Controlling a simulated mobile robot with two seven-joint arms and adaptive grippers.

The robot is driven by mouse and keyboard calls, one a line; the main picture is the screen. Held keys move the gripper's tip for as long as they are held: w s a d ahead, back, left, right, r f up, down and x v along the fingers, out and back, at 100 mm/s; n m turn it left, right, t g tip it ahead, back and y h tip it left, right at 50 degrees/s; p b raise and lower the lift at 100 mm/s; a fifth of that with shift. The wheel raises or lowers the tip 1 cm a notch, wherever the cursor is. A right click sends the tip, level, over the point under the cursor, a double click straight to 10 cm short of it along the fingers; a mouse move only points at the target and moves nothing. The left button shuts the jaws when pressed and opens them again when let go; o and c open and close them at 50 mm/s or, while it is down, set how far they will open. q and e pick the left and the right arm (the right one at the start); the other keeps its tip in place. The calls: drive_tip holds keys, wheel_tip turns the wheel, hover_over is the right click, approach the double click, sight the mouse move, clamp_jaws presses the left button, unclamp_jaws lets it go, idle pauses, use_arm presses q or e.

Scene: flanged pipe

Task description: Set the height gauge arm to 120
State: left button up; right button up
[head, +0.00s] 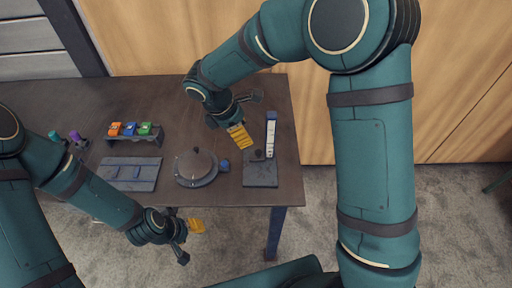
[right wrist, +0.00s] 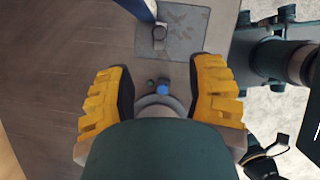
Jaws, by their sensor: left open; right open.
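The height gauge stands at the table's right end: a grey base plate (head: 260,175) and an upright post with a white scale (head: 270,135). A small dark part (head: 257,155), perhaps its arm, sits low beside the post. The scale reading is too small to tell. My right gripper (head: 238,136) is open and empty, above and left of the gauge. In the right wrist view my right gripper (right wrist: 160,95) has its yellow fingers wide apart, with the gauge base (right wrist: 185,38) beyond them. My left gripper (head: 190,235) is open and empty off the table's front edge.
A round grey flanged piece (head: 196,167) sits left of the gauge, with a small blue item (head: 224,165) between. A grey tray (head: 120,173) and a rack (head: 135,137) with orange, blue and green blocks are further left. Purple (head: 75,137) and teal items stand at the left.

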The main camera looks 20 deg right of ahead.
sight(258, 152)
drive_tip(key=b+x, duration=0.1)
drive_tip(key=x, duration=1)
drive_tip(key=shift+f+b, duration=0.1)
drive_tip(key=shift+b, duration=0.2)
clamp_jaws()
